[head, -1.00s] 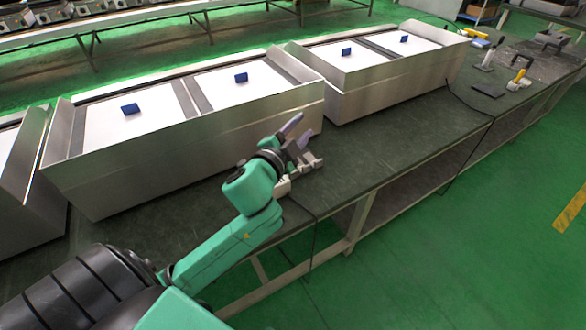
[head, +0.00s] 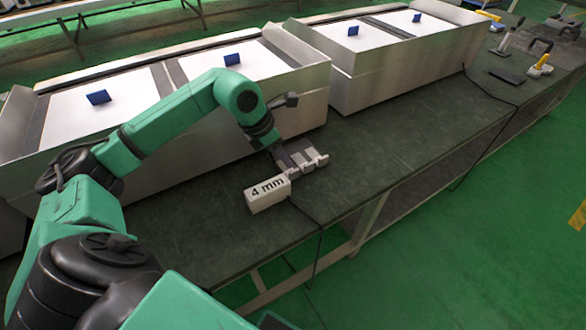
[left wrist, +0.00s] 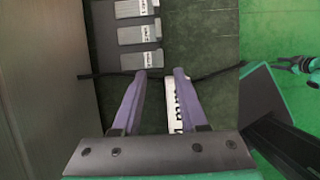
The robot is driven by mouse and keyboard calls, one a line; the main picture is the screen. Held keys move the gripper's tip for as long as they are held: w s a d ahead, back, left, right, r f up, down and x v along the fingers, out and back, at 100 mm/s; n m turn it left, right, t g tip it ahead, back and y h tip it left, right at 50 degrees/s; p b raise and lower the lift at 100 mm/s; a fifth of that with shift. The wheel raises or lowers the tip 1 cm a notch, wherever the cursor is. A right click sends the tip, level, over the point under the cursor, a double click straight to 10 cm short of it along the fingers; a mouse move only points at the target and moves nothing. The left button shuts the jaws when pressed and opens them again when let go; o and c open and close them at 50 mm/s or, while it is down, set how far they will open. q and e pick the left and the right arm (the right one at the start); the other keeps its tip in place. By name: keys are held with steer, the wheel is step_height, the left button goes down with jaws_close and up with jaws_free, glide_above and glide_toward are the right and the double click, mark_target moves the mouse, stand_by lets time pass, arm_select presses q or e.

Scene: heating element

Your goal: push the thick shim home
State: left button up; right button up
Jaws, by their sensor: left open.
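A white block marked "4 mm" (head: 268,196) lies on the dark green bench top near its front edge. Three grey shim-like pieces (head: 301,159) lie side by side just behind it; their labels, visible in the left wrist view (left wrist: 138,35), are too small to read. I cannot tell which is the thick shim. My left gripper (left wrist: 165,72) is open and points down, its purple fingers apart. In the left wrist view the white block (left wrist: 178,104) shows between them, beside the right finger; I see no grip. In the head view the fingers are mostly hidden.
Steel housings (head: 400,68) with white panels and blue tabs stand along the back of the bench, close behind my left arm. A dark cable crosses the bench by the block. Tools (head: 541,62) lie at the far right.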

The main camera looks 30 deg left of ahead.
mark_target(294, 170)
arm_select(q)
steer(key=x, duration=0.8)
steer(key=shift+d+f, duration=0.1)
jaws_close()
stand_by(0.9)
